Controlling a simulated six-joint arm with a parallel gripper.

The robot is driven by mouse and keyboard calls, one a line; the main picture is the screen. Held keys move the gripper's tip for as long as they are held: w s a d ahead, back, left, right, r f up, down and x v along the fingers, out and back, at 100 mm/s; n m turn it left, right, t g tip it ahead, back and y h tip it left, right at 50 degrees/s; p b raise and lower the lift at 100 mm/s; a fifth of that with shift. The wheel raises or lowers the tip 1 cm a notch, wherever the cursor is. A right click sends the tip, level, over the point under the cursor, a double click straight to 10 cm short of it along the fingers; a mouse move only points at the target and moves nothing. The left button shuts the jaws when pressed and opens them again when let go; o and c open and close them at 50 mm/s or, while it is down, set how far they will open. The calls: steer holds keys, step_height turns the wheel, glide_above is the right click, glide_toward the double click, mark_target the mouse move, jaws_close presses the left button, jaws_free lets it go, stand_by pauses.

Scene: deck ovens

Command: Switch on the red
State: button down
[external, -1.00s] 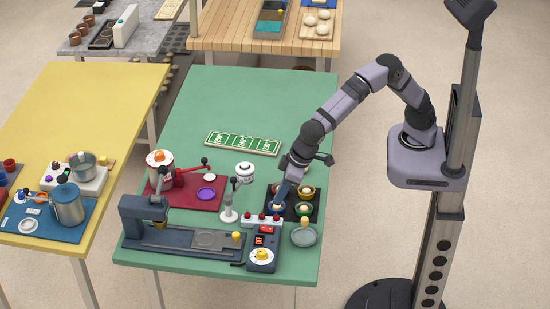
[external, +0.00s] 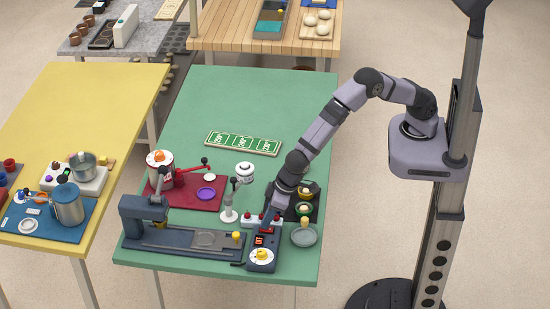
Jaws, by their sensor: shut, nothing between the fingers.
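A white strip (external: 246,223) with several red knobs lies near the front right of the green table. Just in front of it is a dark control box (external: 262,255) with a small red panel (external: 259,240) and a yellow-and-white dial (external: 262,254). My gripper (external: 268,224) is shut and points down over the right part of the strip and the back of the box. It hides part of the strip and the red piece at the back of the box. I cannot tell whether the fingertips touch anything, or which way any switch is set.
A dark mat (external: 315,210) with small bowls and a grey dish (external: 304,237) lie to the right. A white stand (external: 229,214) and a dark press machine (external: 138,222) are to the left. The table's back half is mostly clear around a green card strip (external: 242,143).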

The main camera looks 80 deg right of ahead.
steer(key=shift+f, duration=0.1)
steer(key=shift+w+f+b, duration=0.1)
steer(key=shift+f+b, duration=0.05)
steer(key=shift+b, duration=0.35)
steer(key=shift+s+d+f+b, duration=0.1)
steer(key=shift+s+b, duration=0.35)
steer(key=shift+s, duration=0.5)
steer(key=b+v, duration=0.1)
steer(key=v, duration=1.3)
steer(key=shift+r+b, duration=0.2)
steer(key=shift+b, duration=0.2)
